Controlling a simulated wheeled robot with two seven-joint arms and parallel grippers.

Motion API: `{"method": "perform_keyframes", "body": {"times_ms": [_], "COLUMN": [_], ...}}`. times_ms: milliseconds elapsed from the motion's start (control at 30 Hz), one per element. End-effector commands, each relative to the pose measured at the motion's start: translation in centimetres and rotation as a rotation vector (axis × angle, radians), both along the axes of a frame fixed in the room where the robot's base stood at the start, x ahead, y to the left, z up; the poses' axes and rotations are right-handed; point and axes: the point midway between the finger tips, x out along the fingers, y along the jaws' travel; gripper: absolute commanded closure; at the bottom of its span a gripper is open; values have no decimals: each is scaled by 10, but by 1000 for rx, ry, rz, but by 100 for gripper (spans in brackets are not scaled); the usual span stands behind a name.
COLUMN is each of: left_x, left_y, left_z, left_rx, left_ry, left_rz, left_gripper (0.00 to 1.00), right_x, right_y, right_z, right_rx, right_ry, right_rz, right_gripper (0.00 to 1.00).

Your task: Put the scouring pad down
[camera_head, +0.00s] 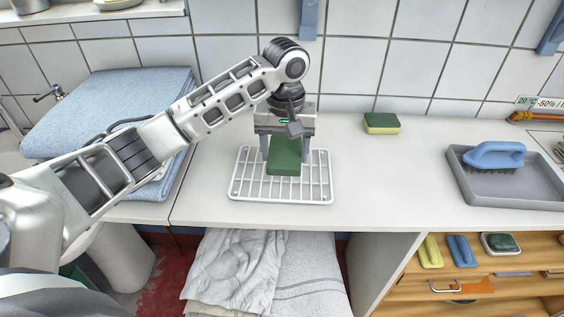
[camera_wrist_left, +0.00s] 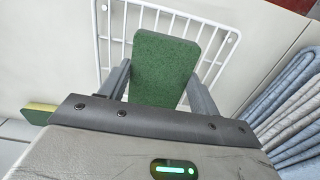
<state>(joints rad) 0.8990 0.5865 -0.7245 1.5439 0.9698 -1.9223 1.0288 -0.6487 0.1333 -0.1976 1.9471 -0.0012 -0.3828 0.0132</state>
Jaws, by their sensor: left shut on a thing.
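The green scouring pad (camera_head: 285,158) is between the two fingers of my left gripper (camera_head: 287,150), which is shut on it. The pad is over the white wire rack (camera_head: 243,185) on the counter. The left wrist view also shows the green pad (camera_wrist_left: 163,65) gripped between the fingers (camera_wrist_left: 158,88), with the rack (camera_wrist_left: 228,37) beneath. Whether the pad touches the rack wires is hard to tell. My right gripper does not show.
A yellow and green sponge (camera_head: 381,123) lies by the tiled wall. A grey tray (camera_head: 510,190) holds a blue brush (camera_head: 495,154) at right. Folded blue towels (camera_head: 105,100) lie at left. The counter right of the rack (camera_head: 375,175) is clear.

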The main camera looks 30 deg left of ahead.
Motion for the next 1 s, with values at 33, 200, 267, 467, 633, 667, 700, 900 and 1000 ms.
{"method": "perform_keyframes", "body": {"times_ms": [33, 200, 267, 467, 633, 667, 700, 900, 1000], "left_x": [2, 7, 9, 9, 9, 9, 9, 9, 9], "left_y": [3, 10, 13, 12, 12, 12, 12, 11, 11], "left_z": [-4, -15, -23, -46, -48, -48, -48, -51, -51], "left_rx": [0, 1, 2, 1, 0, 0, 0, -1, 0], "left_ry": [2, 3, 4, 0, -1, -1, -1, 0, 0], "left_rz": [1, 1, 1, 0, -1, -1, -1, 0, 0], "left_gripper": [56, 56, 56, 56, 56, 56, 56, 24, 16], "right_x": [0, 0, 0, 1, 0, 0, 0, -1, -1], "right_y": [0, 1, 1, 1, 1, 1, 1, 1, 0], "right_z": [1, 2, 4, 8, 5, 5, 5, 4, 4], "right_rx": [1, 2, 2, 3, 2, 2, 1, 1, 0], "right_ry": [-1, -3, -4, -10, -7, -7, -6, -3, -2], "right_rz": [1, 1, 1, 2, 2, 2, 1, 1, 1], "right_gripper": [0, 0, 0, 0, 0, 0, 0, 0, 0]}}
